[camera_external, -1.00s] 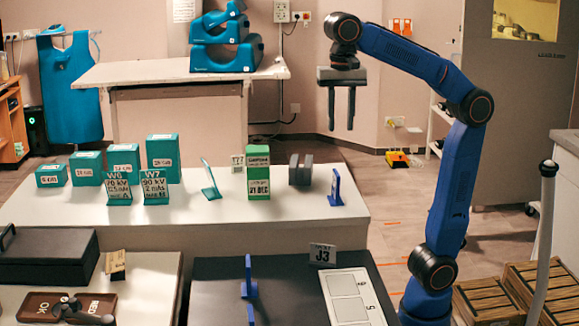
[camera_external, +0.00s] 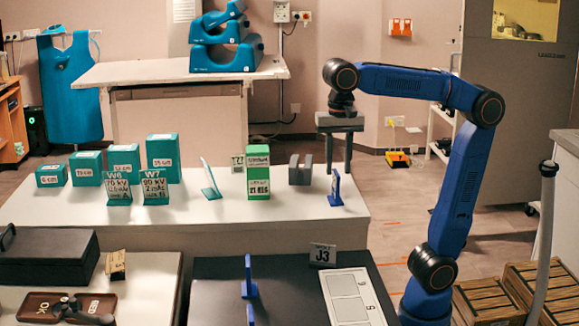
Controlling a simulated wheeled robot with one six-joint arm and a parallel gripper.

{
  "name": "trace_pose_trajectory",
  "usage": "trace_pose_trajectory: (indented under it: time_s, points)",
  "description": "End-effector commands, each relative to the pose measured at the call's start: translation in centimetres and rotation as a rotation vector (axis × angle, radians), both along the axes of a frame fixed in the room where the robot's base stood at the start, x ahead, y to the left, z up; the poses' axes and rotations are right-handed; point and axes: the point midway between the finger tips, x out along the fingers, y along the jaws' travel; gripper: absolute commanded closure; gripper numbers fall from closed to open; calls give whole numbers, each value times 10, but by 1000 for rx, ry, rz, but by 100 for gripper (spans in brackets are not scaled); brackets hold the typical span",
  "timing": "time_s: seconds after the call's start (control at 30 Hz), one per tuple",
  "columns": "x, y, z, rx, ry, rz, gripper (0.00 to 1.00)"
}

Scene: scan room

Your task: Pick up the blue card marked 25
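A small blue card (camera_external: 335,189) stands upright, seen nearly edge-on, near the right end of the white table. A second blue upright piece (camera_external: 249,279) stands on the dark table in front. I cannot read a 25 on either, so I cannot tell which is the marked one. My gripper (camera_external: 339,172) points down with its two fingers apart and nothing between them. Its fingertips appear level with the top of the blue card on the white table. I cannot tell whether they are above it or behind it.
On the white table (camera_external: 240,230) stand a dark grey block (camera_external: 300,170), a green box (camera_external: 258,175), a teal leaning card (camera_external: 210,180) and several teal boxes to the left. A J3 sign (camera_external: 322,256) and a white numbered panel (camera_external: 352,298) are on the dark table (camera_external: 290,305).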

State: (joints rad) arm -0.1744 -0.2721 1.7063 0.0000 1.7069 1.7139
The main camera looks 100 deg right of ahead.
Motion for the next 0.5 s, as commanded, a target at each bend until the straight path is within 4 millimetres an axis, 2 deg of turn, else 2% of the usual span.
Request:
trace_pose_trajectory:
  time_s: [0.23, 0.5]
  points:
    - [4, -4, -33, -1, 2, -1, 69]
    - [4, -4, -42, -1, -1, -1, 69]
